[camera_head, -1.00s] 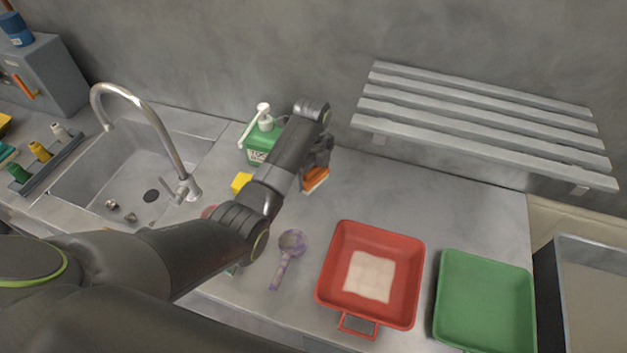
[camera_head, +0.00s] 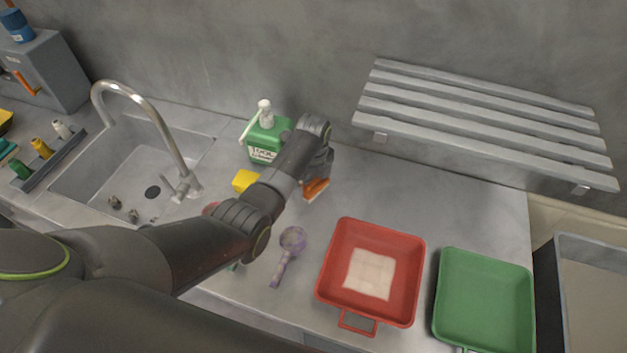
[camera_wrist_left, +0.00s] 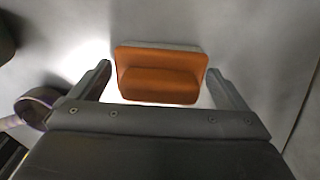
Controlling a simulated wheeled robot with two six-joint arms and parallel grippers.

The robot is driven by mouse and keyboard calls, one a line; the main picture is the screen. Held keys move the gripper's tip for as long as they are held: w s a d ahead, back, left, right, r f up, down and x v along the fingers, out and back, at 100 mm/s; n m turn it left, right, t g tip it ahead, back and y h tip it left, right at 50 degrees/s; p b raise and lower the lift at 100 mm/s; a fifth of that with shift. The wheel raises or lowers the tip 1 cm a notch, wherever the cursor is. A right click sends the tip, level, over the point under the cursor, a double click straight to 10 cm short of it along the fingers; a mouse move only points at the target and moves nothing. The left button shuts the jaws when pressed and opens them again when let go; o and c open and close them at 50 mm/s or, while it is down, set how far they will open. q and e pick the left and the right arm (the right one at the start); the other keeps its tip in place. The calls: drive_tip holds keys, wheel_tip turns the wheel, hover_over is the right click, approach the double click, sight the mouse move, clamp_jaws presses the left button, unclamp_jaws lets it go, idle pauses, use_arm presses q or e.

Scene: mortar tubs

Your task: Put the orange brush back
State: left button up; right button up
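The orange brush (camera_head: 316,188) lies on the grey counter below the wall rack, partly hidden by my left gripper in the head view. In the left wrist view the brush (camera_wrist_left: 160,76) sits between the two spread fingers, with a gap on each side. My left gripper (camera_wrist_left: 158,82) is open around or just above it; I cannot tell the exact height. In the head view my left gripper (camera_head: 318,176) points down at the brush, its fingers mostly hidden. My right gripper is not in view.
A green soap bottle (camera_head: 264,136) and a yellow sponge (camera_head: 245,180) stand left of the brush. A purple scoop (camera_head: 291,240), a red tub (camera_head: 338,258) and a green tub (camera_head: 483,300) are nearer. A slatted rack (camera_head: 480,118) is on the wall. The sink (camera_head: 125,165) is left.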

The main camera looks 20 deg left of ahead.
use_arm(q)
drive_tip(key=shift+r, duration=0.1)
wheel_tip(320, 180, up, 12)
drive_tip(key=shift+r+b, duration=0.1)
drive_tip(key=shift+b, duration=0.5)
idle(0.5)
